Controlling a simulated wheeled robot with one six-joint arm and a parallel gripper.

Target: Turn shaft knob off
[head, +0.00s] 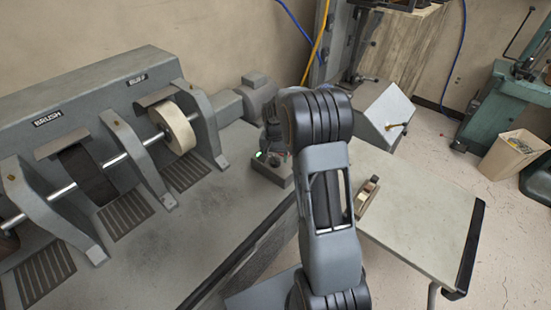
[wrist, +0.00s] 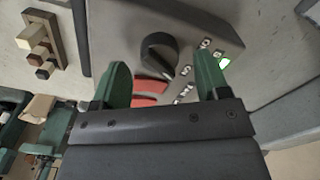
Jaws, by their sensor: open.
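The shaft knob, a black round knob (wrist: 160,54), shows in the wrist view on a grey control box. Small labels and a lit green light (wrist: 225,62) lie to its right. Red parts (wrist: 151,86) sit just below it. My gripper (wrist: 162,78) has two green fingers spread apart, one on each side of the knob in the picture. It is open and empty; I cannot tell whether a finger touches the knob. In the head view the control box (head: 272,170) stands at the bench's right end, and my arm hides part of it and the fingers.
A grey machine with a shaft and a pale wheel (head: 175,127) fills the left, with labels "BRUSH" and "BUFF". A side table (head: 425,205) holds a small block with pegs (head: 368,194). Most of the table top is clear. A bin (head: 515,153) stands at the right.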

